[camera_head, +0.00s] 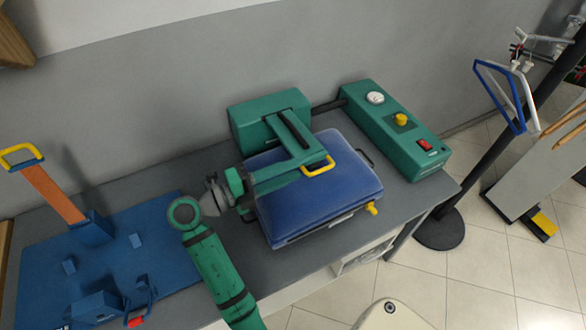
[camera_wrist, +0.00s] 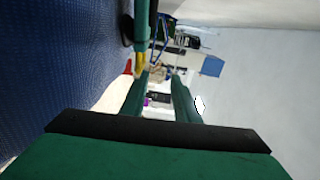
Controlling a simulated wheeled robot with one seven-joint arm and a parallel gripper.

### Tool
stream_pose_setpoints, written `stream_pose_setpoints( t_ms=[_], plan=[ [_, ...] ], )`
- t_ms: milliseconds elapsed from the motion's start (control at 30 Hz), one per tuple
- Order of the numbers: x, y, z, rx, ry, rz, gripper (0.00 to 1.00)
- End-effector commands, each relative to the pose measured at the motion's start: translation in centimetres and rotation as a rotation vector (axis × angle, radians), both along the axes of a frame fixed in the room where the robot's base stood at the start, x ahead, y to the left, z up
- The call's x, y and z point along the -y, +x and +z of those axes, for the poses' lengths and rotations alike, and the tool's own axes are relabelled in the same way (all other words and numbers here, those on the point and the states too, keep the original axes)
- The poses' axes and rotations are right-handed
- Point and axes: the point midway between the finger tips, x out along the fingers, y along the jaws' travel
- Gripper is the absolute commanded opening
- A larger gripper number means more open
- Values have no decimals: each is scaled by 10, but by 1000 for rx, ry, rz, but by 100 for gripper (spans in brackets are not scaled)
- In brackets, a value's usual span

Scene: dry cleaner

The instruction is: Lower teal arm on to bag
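The teal arm (camera_head: 290,140) reaches forward from a teal block (camera_head: 268,113) and lies across the view of the blue bag (camera_head: 330,200). It has a yellow handle (camera_head: 318,167) at its front end. In the wrist view the handle (camera_wrist: 138,62) shows just beyond my left fingertip, with part of the teal arm (camera_wrist: 142,22) behind it. The bag's blue surface (camera_wrist: 60,70) runs along the left. I cannot tell whether the arm touches the bag. My gripper (camera_wrist: 158,78) is open, its fingers apart with nothing visibly held. In the head view it comes in over the bag's left side.
A teal control box (camera_head: 395,125) with a gauge, yellow knob and red switch stands right of the bag on the grey table (camera_head: 420,195). A blue mat (camera_head: 150,240) with blue fixtures lies at left. A black stand (camera_head: 440,230) is on the floor at right.

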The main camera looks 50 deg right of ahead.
Motion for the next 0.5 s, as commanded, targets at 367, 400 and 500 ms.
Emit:
stream_pose_setpoints(
  t_ms=[367,400,500],
  plan=[
    [-21,9,0,0,0,2,28],
    [-24,10,0,0,0,2,28],
    [-29,12,0,0,0,1,28]
  ],
)
